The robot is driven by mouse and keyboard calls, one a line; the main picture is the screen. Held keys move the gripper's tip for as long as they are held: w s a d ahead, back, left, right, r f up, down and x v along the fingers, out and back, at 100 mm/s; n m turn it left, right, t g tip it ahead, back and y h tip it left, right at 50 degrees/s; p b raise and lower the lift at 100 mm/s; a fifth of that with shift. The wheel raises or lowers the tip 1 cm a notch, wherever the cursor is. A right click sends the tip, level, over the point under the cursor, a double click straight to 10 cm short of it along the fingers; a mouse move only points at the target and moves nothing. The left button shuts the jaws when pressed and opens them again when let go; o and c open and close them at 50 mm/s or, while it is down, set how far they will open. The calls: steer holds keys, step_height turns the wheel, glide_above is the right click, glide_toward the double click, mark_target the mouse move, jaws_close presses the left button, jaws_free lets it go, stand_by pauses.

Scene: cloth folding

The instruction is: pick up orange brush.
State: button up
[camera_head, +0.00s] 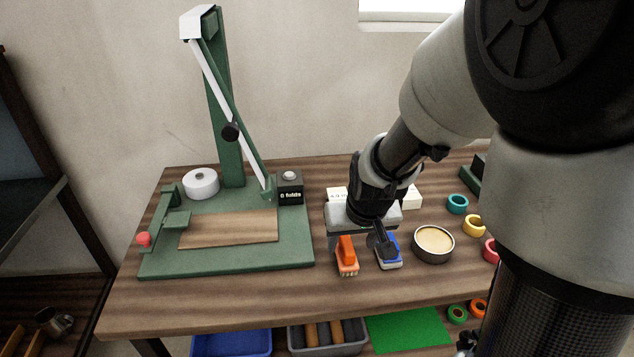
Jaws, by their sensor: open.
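The orange brush (346,257) lies on the wooden table just right of the green folding device. My gripper (359,247) points down at the brush from behind. One finger shows at the brush's left and the other lies between it and a blue brush (390,254) to the right, partly covering the blue one. The gripper is open. I cannot tell how high the fingertips are above the table or whether they touch the brush.
A green device (295,250) with an upright post fills the table's left. A round tin (433,243) stands right of the blue brush, with coloured rings (457,204) beyond. Trays (231,344) sit below the table. The front strip of the table is clear.

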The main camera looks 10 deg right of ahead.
mark_target(348, 246)
steer(key=x, duration=0.1)
steer(key=b+x, duration=0.1)
steer(key=x, duration=0.1)
steer(key=b+x, duration=0.1)
steer(key=x, duration=0.1)
steer(key=shift+a+f, duration=0.15)
steer(key=shift+a, duration=0.1)
steer(key=c, duration=1.3)
steer(key=shift+o, duration=0.2)
step_height(348, 246, up, 10)
steer(key=p, duration=0.3)
